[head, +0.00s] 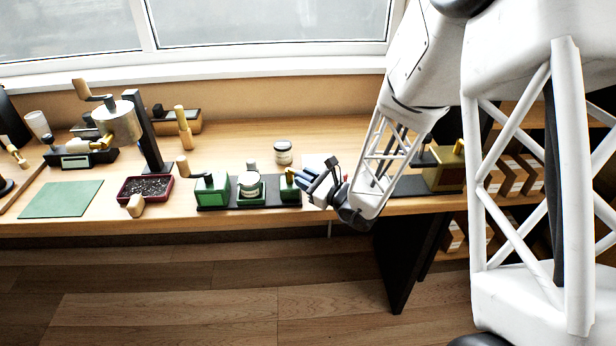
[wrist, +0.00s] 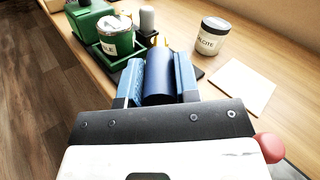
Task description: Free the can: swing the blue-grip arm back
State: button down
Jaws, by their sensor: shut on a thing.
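The can (wrist: 117,38) is a white-labelled tin seated in a green holder on a black base; it also shows in the head view (head: 249,185). The label reads in part "LE". My gripper (head: 308,182) is at the right end of that base. In the wrist view its two blue-grey fingers lie on either side of a dark blue cylindrical grip (wrist: 159,80), and it is shut on it. The arm that the grip belongs to is mostly hidden; brass parts show just beyond the fingers. I cannot tell how the arm meets the can.
A green block (head: 212,189) with a wooden-handled crank is left of the can. A dark-lidded jar (wrist: 212,37) and a white card (wrist: 240,86) lie beyond and right of my gripper. A red tray (head: 146,188) of dark grains and a green mat (head: 61,199) are further left.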

jog(key=shift+s+a+m+t+h, duration=0.3)
jog(key=shift+m+t+h, duration=0.4)
jog(key=shift+h, duration=0.15)
jog(key=shift+s+a+m+t+h, duration=0.15)
jog(key=shift+a+m+t+h, duration=0.15)
jog(key=shift+m+t+h, duration=0.5)
jog(key=shift+s+a+m+t+h, duration=0.3)
jog(key=shift+m+t+h, duration=0.25)
jog(key=shift+h, duration=0.4)
jog(key=c, duration=0.8)
grip_release()
jog(key=shift+c, duration=0.2)
jog(key=v, duration=0.7)
jog(key=shift+s, duration=0.4)
